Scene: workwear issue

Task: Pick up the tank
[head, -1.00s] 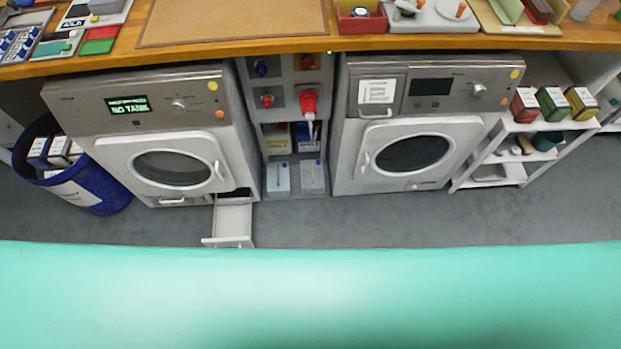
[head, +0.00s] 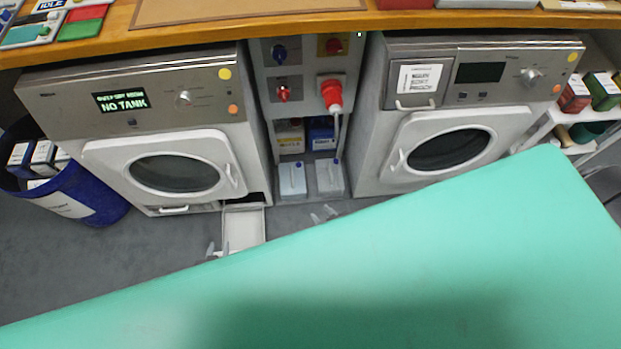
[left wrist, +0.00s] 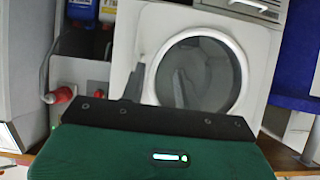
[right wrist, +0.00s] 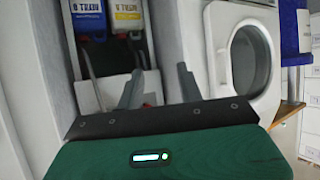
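Two pale grey-blue containers that look like tanks, a left one (head: 291,183) and a right one (head: 329,177), stand side by side at the floor of the middle cabinet. My right gripper (head: 323,214) is open and empty, just in front of them and apart. My left gripper (head: 218,249) is open and empty at the pulled-out drawer (head: 244,225) under the left machine (head: 150,110), whose display reads NO TANK. The wrist views look upside down; in them the fingers stand apart, and neither clearly shows the tanks.
A yellow-labelled box (head: 290,138) and a blue one (head: 322,135) sit on the shelf above. A red plug (head: 331,95) has a hanging cable. The right machine (head: 470,100) and blue bin (head: 70,200) flank the area. A green surface (head: 420,260) covers the foreground.

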